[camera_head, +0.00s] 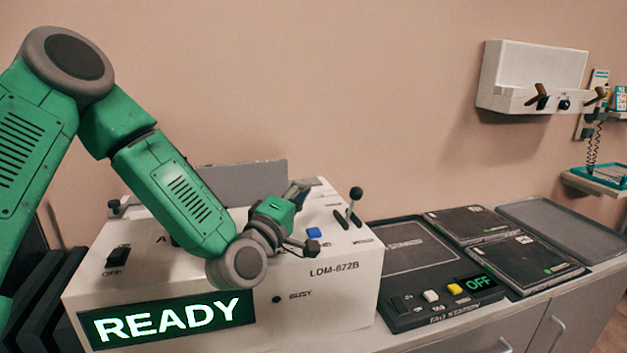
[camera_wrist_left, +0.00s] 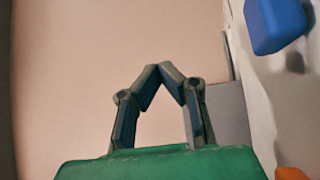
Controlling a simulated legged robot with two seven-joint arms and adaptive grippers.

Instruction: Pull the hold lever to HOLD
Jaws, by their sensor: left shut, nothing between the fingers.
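The white LOM-872B machine (camera_head: 330,285) stands on the counter with a lit READY display (camera_head: 168,319). A lever with a black ball knob (camera_head: 356,193) rises from a slot at the right of its top; I take this to be the hold lever. Its label is too small to read. My left gripper (camera_head: 303,186) is over the machine top, left of the lever and apart from it. In the left wrist view its fingertips (camera_wrist_left: 159,72) meet, with nothing between them. A blue button (camera_head: 314,232) is beside the gripper and also shows in the left wrist view (camera_wrist_left: 275,25).
A black switch (camera_head: 118,256) is at the machine's left. The tag station (camera_head: 440,308), showing OFF, and dark trays (camera_head: 520,262) lie to the right on the counter. A white wall unit (camera_head: 530,75) hangs at upper right. Space above the trays is clear.

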